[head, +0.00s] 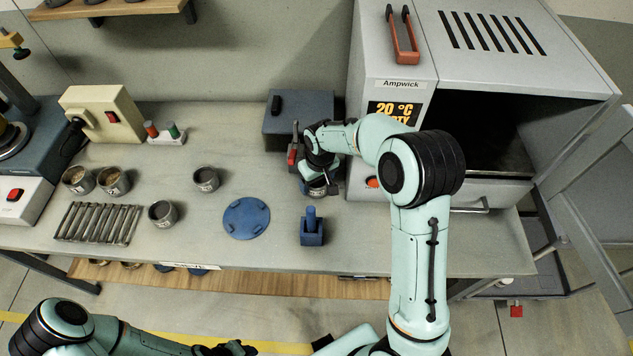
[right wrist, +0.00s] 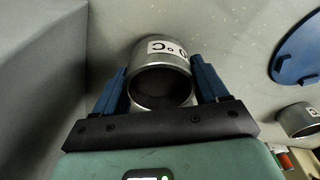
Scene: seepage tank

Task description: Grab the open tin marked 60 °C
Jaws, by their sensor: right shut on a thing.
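A grey metal tin (head: 318,191) is at my right gripper (head: 320,180), beside the oven's front left corner. In the right wrist view the tin (right wrist: 160,88) sits between the two blue fingers (right wrist: 163,88), its open, dark mouth facing the camera. Its white label is upside down and partly cut off; a 0 and °C show, but not the full number. My right gripper is shut on this tin. I cannot tell whether it touches the bench. My left arm enters at the lower left; its fingers are out of the picture.
Empty-looking tins (head: 206,178) (head: 162,213) and two filled tins (head: 77,179) (head: 113,182) stand on the bench left. A blue disc (head: 246,218) and blue block (head: 312,232) lie near the gripper. The oven (head: 395,75) stands open at right, reading 20 °C.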

